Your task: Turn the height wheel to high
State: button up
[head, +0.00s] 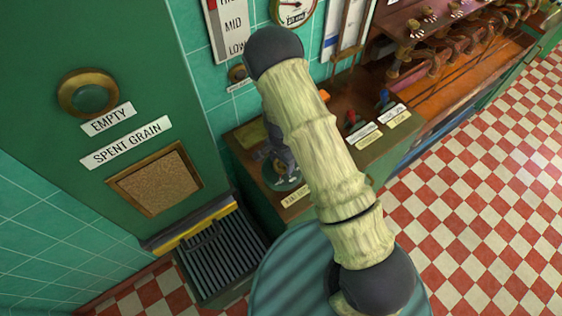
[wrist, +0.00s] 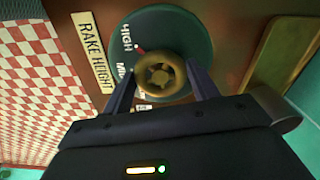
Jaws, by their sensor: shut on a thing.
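The height wheel (wrist: 160,73) is a brass handwheel on a round green dial (wrist: 122,50) in the wrist view. A plate beside the dial reads RAKE HEIGHT (wrist: 92,52). The dial shows HIGH and a partly hidden MID; a small red mark (wrist: 140,48) by the wheel sits close to HIGH. My gripper (wrist: 162,84) has one finger on each side of the wheel and is shut on it. In the head view my arm hides most of the wheel; part of the green dial (head: 286,180) shows on the wooden console.
A green cabinet with EMPTY (head: 108,119) and SPENT GRAIN (head: 127,143) labels stands left. Below it is a dark grated tray (head: 222,258). Red and blue levers (head: 352,118) stand on the console right of my arm. Checkered floor (head: 480,215) is open at right.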

aim_at(282, 165)
dwell(0.4)
jog(key=o, duration=1)
notch_tip(282, 165, up, 18)
jog(key=shift+f+b, duration=0.25)
jog(key=shift+b, duration=0.95)
jog(key=s+d+r+n+t+b, duration=0.1)
jog(key=s+d+r+n, duration=0.1)
jog(key=s+d+n, duration=0.1)
jog(key=s+d+r+n+b, duration=0.1)
jog(key=s+d+r+n, duration=0.1)
jog(key=s+d, duration=0.3)
jog(key=s+d+r+n+t+b, duration=0.1)
jog(key=s+d+r+n, duration=0.1)
jog(key=s+d+n, duration=0.2)
jog(key=shift+s+d+r+t, duration=0.15)
jog(key=shift+s+d+r, duration=0.05)
jog(key=shift+d, duration=0.3)
jog(key=shift+s+d+r+t, duration=0.15)
jog(key=shift+d, duration=0.3)
